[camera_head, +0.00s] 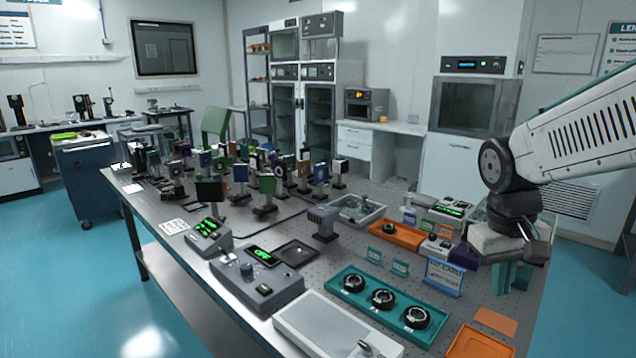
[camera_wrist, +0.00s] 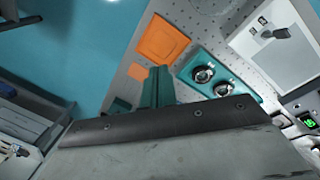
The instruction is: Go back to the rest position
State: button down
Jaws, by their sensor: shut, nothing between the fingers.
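My gripper (camera_head: 514,277) hangs from my arm at the right side of the optical table (camera_head: 215,268). Its teal fingers point down over the table's right end. In the wrist view the gripper (camera_wrist: 157,86) shows its teal fingers close together, with nothing seen between them. I cannot tell the exact height of the fingertips above the table.
A teal tray (camera_head: 366,311) with three black ring mounts lies left of my gripper. An orange tray (camera_head: 478,344) and a flat orange piece (camera_head: 496,321) lie in front. A blue-framed sign (camera_head: 444,275) stands close by. Several optic mounts crowd the table's far left.

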jog(key=s+a+r, duration=0.1)
jog(key=s+a, duration=0.1)
jog(key=s, duration=0.7)
jog(key=s+a+r+t+y, duration=0.1)
jog(key=s+a, duration=0.1)
jog(key=s, duration=0.6)
jog(key=shift+s+m+y, duration=0.3)
jog(key=shift+s, duration=0.1)
